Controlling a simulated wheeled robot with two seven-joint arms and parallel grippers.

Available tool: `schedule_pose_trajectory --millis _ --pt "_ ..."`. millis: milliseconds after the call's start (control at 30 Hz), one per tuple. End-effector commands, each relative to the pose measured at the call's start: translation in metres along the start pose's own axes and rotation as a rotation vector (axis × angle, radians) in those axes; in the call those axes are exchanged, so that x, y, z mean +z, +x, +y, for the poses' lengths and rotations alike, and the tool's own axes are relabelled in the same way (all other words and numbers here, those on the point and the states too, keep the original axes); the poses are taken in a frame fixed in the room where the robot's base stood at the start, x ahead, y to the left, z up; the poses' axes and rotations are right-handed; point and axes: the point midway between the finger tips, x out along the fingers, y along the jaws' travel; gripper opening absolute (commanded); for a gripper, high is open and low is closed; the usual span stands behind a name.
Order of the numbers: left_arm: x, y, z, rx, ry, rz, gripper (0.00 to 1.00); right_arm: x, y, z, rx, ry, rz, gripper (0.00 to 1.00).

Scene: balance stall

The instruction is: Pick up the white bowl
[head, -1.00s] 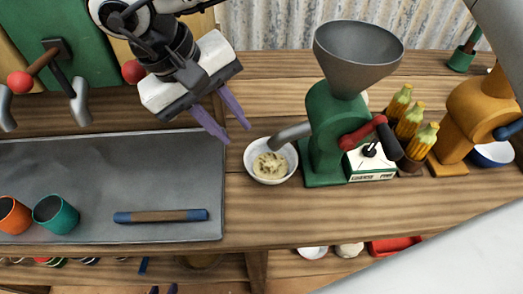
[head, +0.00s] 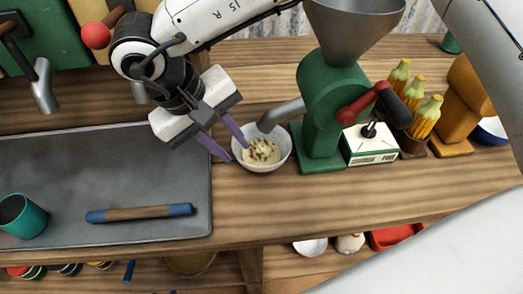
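The white bowl (head: 268,168) stands on the wooden counter below the spout of the green mill (head: 320,100). It holds a pale, speckled filling. My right gripper (head: 236,151) is at the bowl's left side with its purple fingers apart. One fingertip is at the outer left of the bowl and the other is by its upper left rim. I cannot tell whether either finger touches the bowl. My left gripper is not in view.
The mill's grey spout (head: 281,115) reaches over the bowl's back rim. A white box (head: 370,145) and corn cobs (head: 425,117) stand to the right. A grey tray (head: 100,170) at left holds a teal cup (head: 22,217) and a rolling pin (head: 140,213). The counter in front of the bowl is clear.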

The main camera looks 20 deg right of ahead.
Motion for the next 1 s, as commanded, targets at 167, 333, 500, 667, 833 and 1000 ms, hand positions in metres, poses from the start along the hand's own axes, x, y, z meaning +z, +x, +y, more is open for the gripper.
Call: schedule_pose_trajectory --millis 167,333,500,667,833,1000 --pt "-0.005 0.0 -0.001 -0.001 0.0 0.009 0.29 -0.001 0.025 -0.001 0.003 -0.001 -0.001 0.25" --pt "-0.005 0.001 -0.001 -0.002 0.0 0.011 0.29 -0.002 0.046 -0.002 0.001 0.0 -0.001 0.25" --pt "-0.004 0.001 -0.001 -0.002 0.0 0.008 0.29 -0.002 0.05 -0.002 -0.001 0.001 0.001 0.25" --pt "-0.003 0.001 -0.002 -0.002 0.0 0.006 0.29 -0.002 0.05 -0.002 0.0 0.001 0.001 0.16" --pt "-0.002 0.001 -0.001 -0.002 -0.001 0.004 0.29 -0.002 0.049 -0.002 0.0 0.001 0.001 0.0" --pt "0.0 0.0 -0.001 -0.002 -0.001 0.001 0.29 -0.002 0.049 -0.001 0.0 0.001 0.001 0.0"
